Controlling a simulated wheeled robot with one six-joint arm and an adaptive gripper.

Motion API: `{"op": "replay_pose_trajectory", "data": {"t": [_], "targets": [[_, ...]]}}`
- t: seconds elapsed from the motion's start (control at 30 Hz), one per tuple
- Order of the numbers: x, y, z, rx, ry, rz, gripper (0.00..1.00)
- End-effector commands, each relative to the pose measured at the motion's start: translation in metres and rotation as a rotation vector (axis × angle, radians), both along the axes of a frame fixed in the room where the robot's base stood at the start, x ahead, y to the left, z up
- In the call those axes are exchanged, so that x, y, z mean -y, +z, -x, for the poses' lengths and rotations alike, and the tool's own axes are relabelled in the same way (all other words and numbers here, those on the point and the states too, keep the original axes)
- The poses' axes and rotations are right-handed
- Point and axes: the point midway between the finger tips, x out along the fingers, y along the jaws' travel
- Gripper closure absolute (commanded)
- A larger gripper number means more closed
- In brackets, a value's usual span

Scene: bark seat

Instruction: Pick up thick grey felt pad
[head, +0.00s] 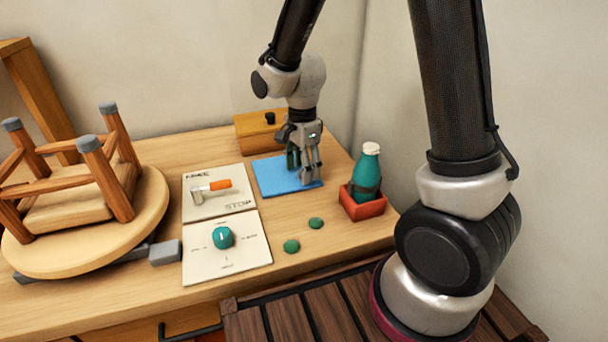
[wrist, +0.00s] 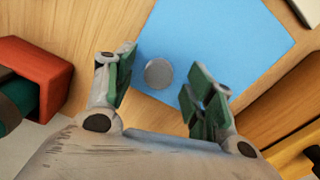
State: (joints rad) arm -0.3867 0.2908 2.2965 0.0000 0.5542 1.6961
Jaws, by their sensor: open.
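A round grey felt pad (wrist: 158,73) lies on a blue mat (wrist: 205,35) in the wrist view, near the mat's edge. My gripper (wrist: 160,80) is open, its two green-padded fingers on either side of the pad, with gaps between them and it. I cannot tell the exact height of the fingertips above the mat. In the head view my gripper (head: 304,172) points down over the blue mat (head: 270,182). The pad is hidden or too small to make out there. The gripper holds nothing.
A teal bottle (head: 365,170) stands in a red tray (head: 362,205) to the right. A wooden box (head: 252,137) is behind the mat. Two white cards (head: 225,260) and two green discs (head: 291,246) lie in front.

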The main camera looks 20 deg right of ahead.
Motion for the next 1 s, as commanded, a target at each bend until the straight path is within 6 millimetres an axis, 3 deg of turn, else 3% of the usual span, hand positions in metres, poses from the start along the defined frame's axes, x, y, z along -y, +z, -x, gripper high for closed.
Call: {"op": "replay_pose_trajectory", "data": {"t": [0.3, 0.53, 0.87, 1.0], "targets": [[0.0, -0.007, 0.0, 0.0, 0.0, 0.0, 0.46], [0.0, -0.007, 0.0, 0.0, 0.001, 0.0, 0.79], [0.0, -0.007, 0.0, 0.0, 0.001, 0.0, 0.79], [0.0, 0.004, -0.001, 0.004, 0.001, -0.001, 0.79]]}}
